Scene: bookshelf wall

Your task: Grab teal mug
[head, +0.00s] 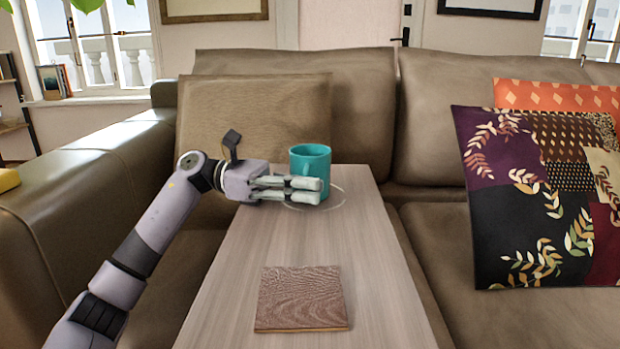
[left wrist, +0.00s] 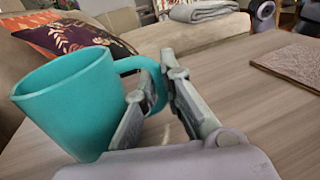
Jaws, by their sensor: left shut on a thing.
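The teal mug (head: 312,163) stands upright at the far end of the narrow wooden table, around a thin ring mark or clear coaster. In the left wrist view the mug (left wrist: 72,100) fills the left side, its handle (left wrist: 140,66) reaching toward the fingers. My left gripper (head: 318,190) is at the near side of the mug, where the handle is. In the left wrist view the left gripper (left wrist: 158,92) is shut on the handle, one finger on each side. The exact contact is partly hidden by the fingers. My right gripper is not in view.
A brown square board (head: 301,297) lies on the near part of the table (head: 373,270). A sofa (head: 440,130) surrounds the table's far end, with patterned cushions (head: 510,200) at right and a tan cushion (head: 255,105) behind. The table between mug and board is clear.

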